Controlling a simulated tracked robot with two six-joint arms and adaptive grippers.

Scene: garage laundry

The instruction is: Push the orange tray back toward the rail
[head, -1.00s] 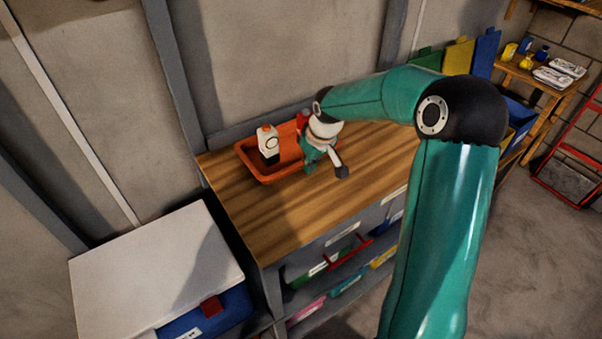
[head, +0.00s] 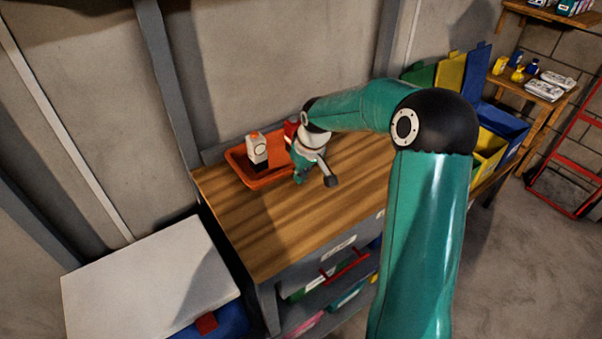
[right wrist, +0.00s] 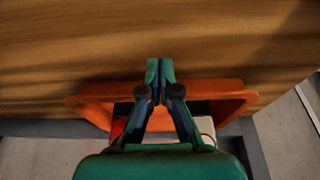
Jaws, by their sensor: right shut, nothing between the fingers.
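The orange tray (head: 268,180) lies on the wooden workbench (head: 262,228), close to the grey rail (head: 216,152) along the bench's back edge. A white carton (head: 257,149) with an orange cap and dark base stands in it, with a red item (head: 291,129) at its right end. My right gripper (head: 299,176) is low at the tray's front right side. In the right wrist view my right gripper (right wrist: 160,74) is shut and empty, its tips over the bench side of the tray's rim (right wrist: 222,88). Contact with the rim cannot be told. My left gripper is out of view.
A white-topped unit (head: 150,285) stands left of the bench. Green, yellow and blue bins (head: 487,150) stand at the bench's right end, with a small shelf (head: 535,88) beyond. The bench top in front of the tray is clear.

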